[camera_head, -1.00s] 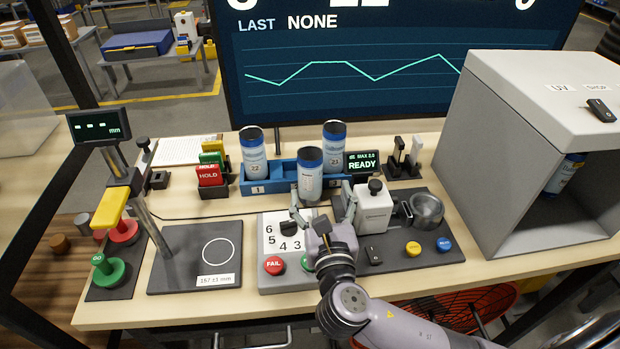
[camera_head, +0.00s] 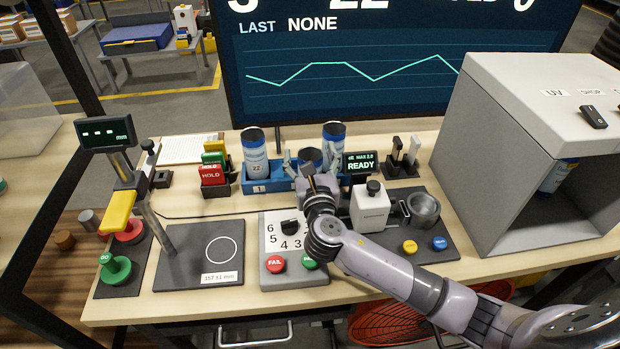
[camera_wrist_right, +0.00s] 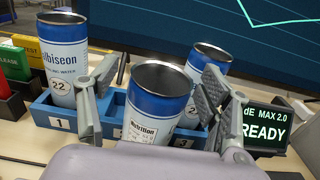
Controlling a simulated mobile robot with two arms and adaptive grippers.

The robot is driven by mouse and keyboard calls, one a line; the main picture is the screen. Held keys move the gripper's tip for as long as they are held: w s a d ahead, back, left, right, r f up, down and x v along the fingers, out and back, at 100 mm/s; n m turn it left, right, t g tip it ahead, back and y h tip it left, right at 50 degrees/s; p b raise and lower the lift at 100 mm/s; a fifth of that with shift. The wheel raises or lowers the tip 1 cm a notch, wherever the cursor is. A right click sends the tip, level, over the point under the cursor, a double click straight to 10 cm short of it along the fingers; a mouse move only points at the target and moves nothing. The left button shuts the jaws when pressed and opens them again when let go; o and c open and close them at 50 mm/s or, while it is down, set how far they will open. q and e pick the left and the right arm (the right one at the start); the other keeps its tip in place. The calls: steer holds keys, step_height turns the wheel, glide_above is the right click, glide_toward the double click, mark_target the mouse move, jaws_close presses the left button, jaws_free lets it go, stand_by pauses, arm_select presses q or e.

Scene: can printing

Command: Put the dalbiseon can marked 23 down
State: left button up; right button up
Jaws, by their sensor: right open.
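The middle can (camera_head: 310,156), blue and white with an open top, stands between the fingers of my right gripper (camera_head: 314,163) at the blue rack (camera_head: 282,185). It also shows in the right wrist view (camera_wrist_right: 157,100), turned to its nutrition panel, so its number is hidden. The fingers (camera_wrist_right: 160,88) are open on either side of it. The can's base is hidden by the gripper, and I cannot tell if it is fully seated. The can marked 22 (camera_wrist_right: 62,60) stands in slot 1. Another can (camera_head: 334,138) stands at right. My left gripper is out of view.
The READY meter (camera_head: 362,165) stands right of the rack, close to the right finger. A white device (camera_head: 370,207) is in front of it. A grey box (camera_head: 480,150) fills the right side, with a can (camera_head: 553,178) inside.

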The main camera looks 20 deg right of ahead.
steer(key=shift+s, duration=0.1)
steer(key=shift+c, duration=0.2)
steer(key=c, duration=0.9)
